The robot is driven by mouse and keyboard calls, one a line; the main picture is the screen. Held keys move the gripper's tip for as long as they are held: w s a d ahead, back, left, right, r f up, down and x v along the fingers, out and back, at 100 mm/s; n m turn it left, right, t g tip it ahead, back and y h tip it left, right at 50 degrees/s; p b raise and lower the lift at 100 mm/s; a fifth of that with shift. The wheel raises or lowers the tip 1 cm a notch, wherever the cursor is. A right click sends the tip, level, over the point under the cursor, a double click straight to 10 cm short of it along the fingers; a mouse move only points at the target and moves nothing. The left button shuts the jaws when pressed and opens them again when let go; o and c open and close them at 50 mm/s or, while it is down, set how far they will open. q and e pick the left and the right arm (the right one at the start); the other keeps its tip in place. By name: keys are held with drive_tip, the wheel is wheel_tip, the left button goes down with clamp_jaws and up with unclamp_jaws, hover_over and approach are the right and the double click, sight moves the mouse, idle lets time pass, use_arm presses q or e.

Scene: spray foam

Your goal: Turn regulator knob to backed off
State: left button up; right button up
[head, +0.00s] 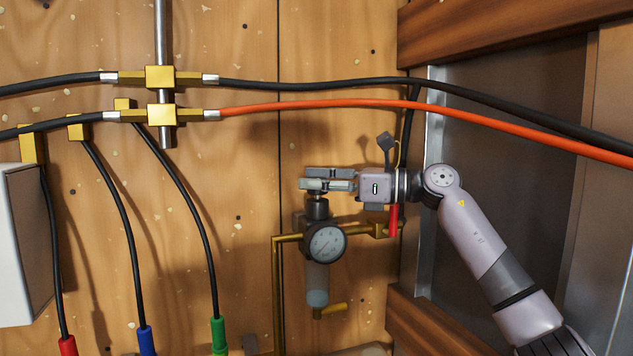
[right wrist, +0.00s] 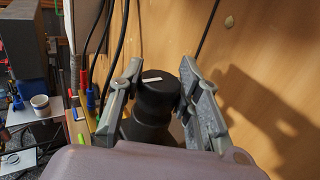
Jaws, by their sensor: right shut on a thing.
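The regulator (head: 318,282) is mounted on the wooden wall, with a round pressure gauge (head: 326,244) on its front and a clear bowl below. Its black knob (head: 317,208) sits on top, and in the right wrist view the knob (right wrist: 155,87) shows a white mark on its top face. My right gripper (head: 318,184) reaches in from the right at the height of the knob's top. In the right wrist view its two fingers (right wrist: 160,88) stand on either side of the knob and are shut on it. The gauge reading is too small to tell. My left gripper is not in view.
Brass pipe (head: 276,290) runs left and down from the regulator, and a red-handled valve (head: 393,218) is just right of it. Black hoses and an orange hose (head: 420,104) cross above my right arm. A wooden beam (head: 440,322) lies below the arm.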

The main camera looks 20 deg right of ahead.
drive_tip(key=o, duration=1.2)
drive_tip(key=shift+d, duration=0.1)
wheel_tip(320, 180, up, 10)
drive_tip(key=shift+r, duration=0.1)
